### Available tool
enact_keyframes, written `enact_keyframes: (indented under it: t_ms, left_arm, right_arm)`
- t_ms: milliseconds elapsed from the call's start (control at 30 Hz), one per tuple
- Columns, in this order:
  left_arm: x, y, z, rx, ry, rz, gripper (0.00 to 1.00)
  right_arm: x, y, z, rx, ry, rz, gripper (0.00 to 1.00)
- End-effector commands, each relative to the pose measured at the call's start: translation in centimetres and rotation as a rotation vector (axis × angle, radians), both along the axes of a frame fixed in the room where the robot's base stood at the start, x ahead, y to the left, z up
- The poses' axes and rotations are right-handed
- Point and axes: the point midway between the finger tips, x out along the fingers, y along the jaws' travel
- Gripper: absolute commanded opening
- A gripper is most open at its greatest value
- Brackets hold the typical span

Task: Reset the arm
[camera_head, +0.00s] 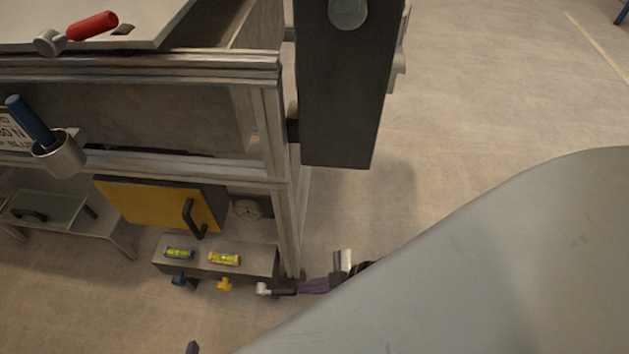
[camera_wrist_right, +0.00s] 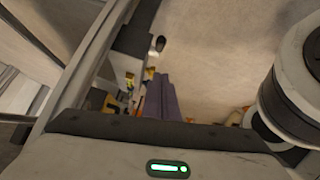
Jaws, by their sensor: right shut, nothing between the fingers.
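My right gripper (camera_head: 304,286) shows in the head view at the lower middle, beside the foot of the metal frame's corner post. Its purple fingers are together and empty, and they point left toward a crank handle with a pale grip (camera_head: 264,288). I cannot tell whether they touch it. In the right wrist view the right gripper (camera_wrist_right: 158,82) shows its purple fingers side by side over the floor. My large grey right arm covers the lower right of the head view and hides part of the wrist. A small purple tip, probably my left gripper (camera_head: 192,348), shows at the bottom edge.
The metal frame (camera_head: 272,150) holds a yellow panel (camera_head: 150,203) and a box with two spirit levels (camera_head: 222,258). A dark grey box (camera_head: 340,90) hangs at its right side. A red-handled tool (camera_head: 92,25) lies on top. Floor right of the frame is clear.

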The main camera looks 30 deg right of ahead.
Motion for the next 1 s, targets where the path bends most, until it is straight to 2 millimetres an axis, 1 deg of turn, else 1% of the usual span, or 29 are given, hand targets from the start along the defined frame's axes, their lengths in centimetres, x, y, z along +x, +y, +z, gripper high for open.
enact_keyframes:
  t_ms: [33,200,700,767,867,967,1000]
  left_arm:
    - [0.1,0.0,0.3,0.003,0.0,-0.001,0.52]
    - [0.1,0.0,0.2,0.006,0.003,-0.004,0.52]
    - [0.1,0.0,0.2,0.007,0.004,-0.005,0.52]
    - [0.1,0.0,0.2,0.007,0.004,-0.005,0.52]
    - [0.1,0.0,0.2,0.007,0.004,-0.005,0.52]
    - [0.1,0.0,0.2,0.007,0.004,-0.005,0.52]
    - [0.1,0.0,0.2,0.007,0.004,-0.005,0.52]
  right_arm:
    - [-0.3,-0.4,0.5,-0.001,0.0,0.001,0.0]
    - [-0.8,-0.9,0.9,0.001,-0.002,0.0,0.0]
    - [-0.7,-0.9,0.9,0.002,-0.003,0.001,0.0]
    - [-0.8,-0.6,1.0,0.005,0.0,0.0,0.0]
    - [-1.1,1.6,1.9,0.025,0.023,-0.004,0.0]
    - [-1.5,5.2,4.1,0.049,0.069,-0.024,0.0]
    - [-1.5,6.5,5.4,0.056,0.091,-0.046,0.0]
